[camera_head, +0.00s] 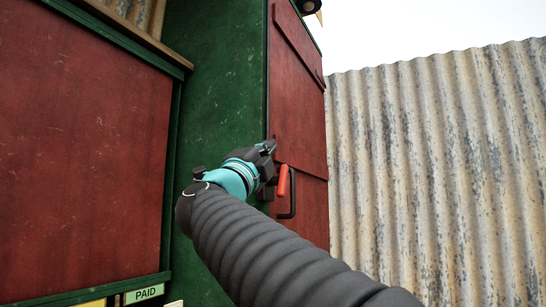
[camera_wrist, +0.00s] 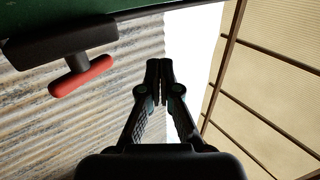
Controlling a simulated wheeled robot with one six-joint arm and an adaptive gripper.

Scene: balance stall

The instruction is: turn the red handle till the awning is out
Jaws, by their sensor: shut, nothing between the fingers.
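The red handle (camera_head: 283,180) sticks out on a dark crank at the side of the green stall, in front of a red panel. In the wrist view the red handle (camera_wrist: 81,76) lies at the upper left on its dark mount, apart from my fingers. My gripper (camera_wrist: 159,64) is shut and empty, its fingertips together to the right of the handle. In the head view my gripper (camera_head: 268,150) is beside and just above the handle, partly hidden by my wrist. A ribbed tan sheet on a frame, perhaps the awning (camera_wrist: 265,90), fills the right of the wrist view.
The stall's green wall (camera_head: 218,80) and red front panel (camera_head: 80,140) stand close on the left. A dark pull bar (camera_head: 293,195) is just right of the handle. A corrugated metal fence (camera_head: 430,150) stands behind. A "PAID" sign (camera_head: 144,293) is at the lower left.

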